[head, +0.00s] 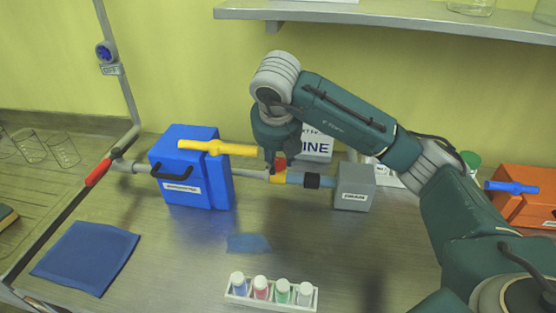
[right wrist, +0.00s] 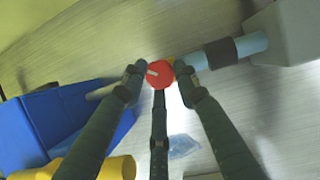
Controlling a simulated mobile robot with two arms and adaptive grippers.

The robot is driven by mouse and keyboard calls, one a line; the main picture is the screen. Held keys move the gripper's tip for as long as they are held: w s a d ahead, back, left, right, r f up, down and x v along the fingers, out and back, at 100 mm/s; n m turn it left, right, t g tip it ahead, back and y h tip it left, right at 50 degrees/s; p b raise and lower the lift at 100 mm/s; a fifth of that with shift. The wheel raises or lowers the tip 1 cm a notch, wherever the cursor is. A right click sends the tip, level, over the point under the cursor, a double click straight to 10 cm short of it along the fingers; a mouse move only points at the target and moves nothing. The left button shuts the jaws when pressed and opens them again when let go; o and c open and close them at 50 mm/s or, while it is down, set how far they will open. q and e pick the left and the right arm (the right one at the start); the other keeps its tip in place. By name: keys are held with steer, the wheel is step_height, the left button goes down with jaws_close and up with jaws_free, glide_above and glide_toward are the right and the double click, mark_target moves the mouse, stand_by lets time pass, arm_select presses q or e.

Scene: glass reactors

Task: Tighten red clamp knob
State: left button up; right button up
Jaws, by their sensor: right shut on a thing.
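The red clamp knob (right wrist: 160,75) shows between the fingertips of my right gripper (right wrist: 157,76) in the right wrist view. The gripper is shut on it, with fingers on both sides and a third finger below. In the head view the red knob (head: 279,162) is partly hidden by my right gripper (head: 276,168), which reaches down from above. The knob sits on a yellow clamp (head: 278,177) on the horizontal pipe between the blue box and the grey drain box. My left gripper does not show.
A blue box (head: 208,193) with a yellow handle (head: 225,148) stands left of the clamp. A grey drain box (head: 354,190) stands right. A vial rack (head: 270,300) and a blue cloth (head: 85,257) lie nearer. A shelf (head: 400,15) hangs above.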

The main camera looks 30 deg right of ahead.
steer(key=shift+w+d+r, duration=0.1)
steer(key=shift+w+r, duration=0.05)
steer(key=shift+r, duration=0.05)
steer(key=o, duration=1.1)
steer(key=shift+f, duration=0.1)
steer(key=v, duration=1.2)
